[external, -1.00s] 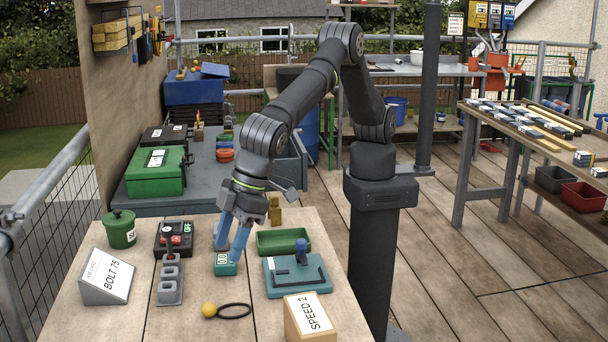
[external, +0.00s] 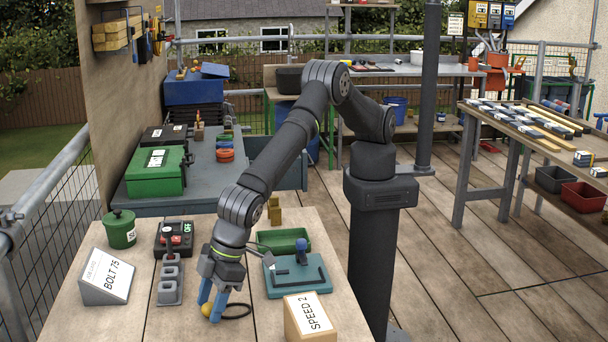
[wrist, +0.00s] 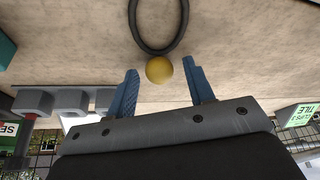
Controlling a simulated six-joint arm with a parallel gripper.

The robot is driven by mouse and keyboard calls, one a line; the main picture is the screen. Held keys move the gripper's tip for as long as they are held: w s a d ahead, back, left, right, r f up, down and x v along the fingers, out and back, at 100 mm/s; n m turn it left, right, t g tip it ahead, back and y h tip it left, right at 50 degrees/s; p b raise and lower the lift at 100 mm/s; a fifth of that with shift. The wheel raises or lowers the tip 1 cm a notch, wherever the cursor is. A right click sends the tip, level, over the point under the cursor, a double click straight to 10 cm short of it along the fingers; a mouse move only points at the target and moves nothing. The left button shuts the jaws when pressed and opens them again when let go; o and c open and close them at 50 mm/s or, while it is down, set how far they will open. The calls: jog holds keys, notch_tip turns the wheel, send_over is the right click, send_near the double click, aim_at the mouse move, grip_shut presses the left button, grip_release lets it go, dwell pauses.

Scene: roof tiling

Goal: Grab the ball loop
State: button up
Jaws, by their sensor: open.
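The ball loop is a yellow ball (wrist: 159,70) joined to a black ring (wrist: 158,40), lying on the wooden table. In the external view the ring (external: 237,311) shows to the right of my gripper (external: 212,312), and the ball is partly hidden by the blue fingers. In the wrist view my gripper (wrist: 160,85) is open, with one blue finger on each side of the ball and a gap beside each. The ring lies beyond the fingertips.
The grey slotted holder (external: 170,281) is to the left, the teal plate with a lever (external: 297,285) to the right.

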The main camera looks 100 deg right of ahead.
jog(key=shift+f, duration=0.1)
jog(key=c, duration=1)
jog(key=shift+c, duration=0.2)
